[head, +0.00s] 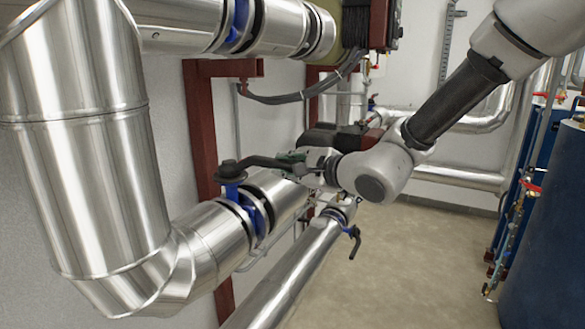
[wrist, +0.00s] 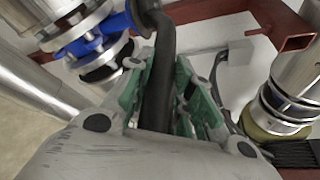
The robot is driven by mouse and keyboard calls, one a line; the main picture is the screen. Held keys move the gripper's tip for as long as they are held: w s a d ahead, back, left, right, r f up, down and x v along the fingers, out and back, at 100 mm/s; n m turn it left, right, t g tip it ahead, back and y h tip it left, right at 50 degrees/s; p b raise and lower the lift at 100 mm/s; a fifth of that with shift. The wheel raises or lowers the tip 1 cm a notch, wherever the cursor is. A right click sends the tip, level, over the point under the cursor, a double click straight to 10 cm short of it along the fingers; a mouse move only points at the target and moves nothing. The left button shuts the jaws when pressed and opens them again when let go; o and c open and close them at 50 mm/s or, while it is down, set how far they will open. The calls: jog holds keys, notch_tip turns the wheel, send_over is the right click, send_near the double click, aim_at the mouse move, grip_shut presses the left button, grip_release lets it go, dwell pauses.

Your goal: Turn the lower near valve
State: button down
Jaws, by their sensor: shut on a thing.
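The lower near valve (head: 232,190) has a blue body on the silver insulated pipe at the lower middle of the head view. Its black lever (head: 265,162) reaches from the top of the valve to the right, towards my gripper (head: 302,165). In the wrist view the blue valve body (wrist: 90,38) is at the upper left, and the black lever (wrist: 160,55) runs down between the green finger pads. My gripper (wrist: 163,85) is shut around the lever. The lever's far end is hidden by the gripper.
Another blue valve (head: 350,232) with a dark handle sits on the lower parallel pipe (head: 290,280), below my gripper. A large silver pipe bend (head: 100,180) fills the left. Red steel posts (head: 200,120) stand behind. Blue tanks (head: 550,220) stand right, with clear floor (head: 410,270) between.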

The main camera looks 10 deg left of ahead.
jog(key=shift+s+f, duration=0.15)
jog(key=shift+f, duration=0.05)
jog(key=c, duration=1.3)
grip_release()
jog(key=shift+a, duration=0.1)
jog(key=shift+r, duration=0.1)
jog(key=v, duration=1.2)
jog(key=shift+r, duration=0.1)
